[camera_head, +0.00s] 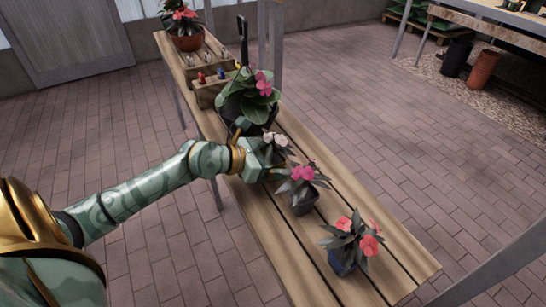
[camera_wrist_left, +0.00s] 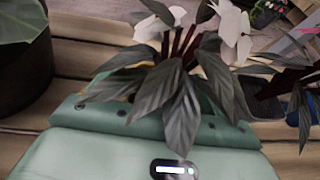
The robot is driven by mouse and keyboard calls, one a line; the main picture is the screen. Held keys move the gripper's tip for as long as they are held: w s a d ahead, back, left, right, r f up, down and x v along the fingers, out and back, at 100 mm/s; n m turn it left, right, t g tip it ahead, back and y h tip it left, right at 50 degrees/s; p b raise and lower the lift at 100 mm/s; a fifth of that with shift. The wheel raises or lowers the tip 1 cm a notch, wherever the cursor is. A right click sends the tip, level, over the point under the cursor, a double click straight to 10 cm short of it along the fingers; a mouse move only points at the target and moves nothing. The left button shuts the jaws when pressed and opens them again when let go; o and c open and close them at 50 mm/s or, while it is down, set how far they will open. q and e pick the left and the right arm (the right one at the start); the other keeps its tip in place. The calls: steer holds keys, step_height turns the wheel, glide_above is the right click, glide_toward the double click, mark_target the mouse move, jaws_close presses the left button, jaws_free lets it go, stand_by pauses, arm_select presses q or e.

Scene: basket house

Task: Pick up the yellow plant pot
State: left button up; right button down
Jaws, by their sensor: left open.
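My left gripper (camera_head: 272,165) reaches over the wooden bench from the left. It is open around the base of a small plant with white flowers and dark leaves (camera_head: 275,140). In the left wrist view this plant (camera_wrist_left: 172,85) fills the space in front of the green gripper (camera_wrist_left: 165,112), its leaves hanging over the jaws. The leaves and gripper hide nearly all of its pot, so I cannot clearly tell the pot's colour or whether the jaws touch it. No other pot in view looks yellow. My right gripper is out of view.
A pink-flowered plant in a dark pot (camera_head: 304,200) stands close to the gripper's right. A red-flowered plant in a blue pot (camera_head: 344,262) is nearer. A large leafy plant (camera_head: 248,98) stands just behind. The bench (camera_head: 262,235) has bare planks at its near left.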

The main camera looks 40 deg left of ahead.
arm_select(q)
steer(key=c, duration=1.1)
